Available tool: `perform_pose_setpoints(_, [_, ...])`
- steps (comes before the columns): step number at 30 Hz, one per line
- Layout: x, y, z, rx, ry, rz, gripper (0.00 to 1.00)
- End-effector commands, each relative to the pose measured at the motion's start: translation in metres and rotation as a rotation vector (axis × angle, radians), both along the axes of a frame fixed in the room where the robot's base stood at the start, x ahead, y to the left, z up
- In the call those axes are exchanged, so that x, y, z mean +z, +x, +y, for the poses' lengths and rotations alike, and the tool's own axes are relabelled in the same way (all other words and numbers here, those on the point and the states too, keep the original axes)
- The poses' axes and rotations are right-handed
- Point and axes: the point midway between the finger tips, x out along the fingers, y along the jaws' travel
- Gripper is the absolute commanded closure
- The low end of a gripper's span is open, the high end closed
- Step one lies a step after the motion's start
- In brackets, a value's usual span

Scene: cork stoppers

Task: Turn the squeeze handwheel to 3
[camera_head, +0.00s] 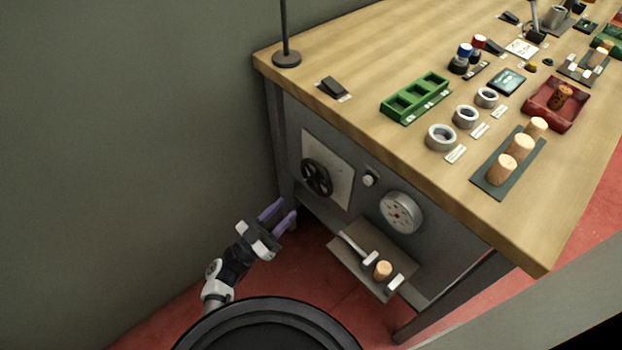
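The squeeze handwheel is the dark spoked wheel (317,177) on a pale plate (341,181) at the left of the table's front panel. Its scale numbers and setting are too small to read. A round white dial gauge (401,212) is on the same panel to its right. My gripper (281,215), with purple fingers, is below and left of the wheel, apart from it. The two fingers are spread with a gap between them, and nothing shows in it.
A low shelf (345,258) holding a cork juts from the panel below the gauge. A small knob (369,179) sits between wheel and gauge. The wooden tabletop (380,60) above holds a green tray (415,97), rings and corks. Floor left of my gripper is clear.

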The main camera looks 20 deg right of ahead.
Motion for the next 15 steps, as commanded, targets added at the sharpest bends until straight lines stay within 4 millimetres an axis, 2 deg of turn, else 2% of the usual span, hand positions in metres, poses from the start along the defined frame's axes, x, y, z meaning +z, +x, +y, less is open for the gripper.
perform_pose_setpoints(1, [0.008,0.004,-0.011,-0.002,-0.005,-0.002,0.66])
perform_pose_setpoints(9, [0.029,0.022,-0.061,-0.001,-0.003,-0.001,0.66])
perform_pose_setpoints(15, [0.039,0.030,-0.084,0.001,-0.002,-0.001,0.66])
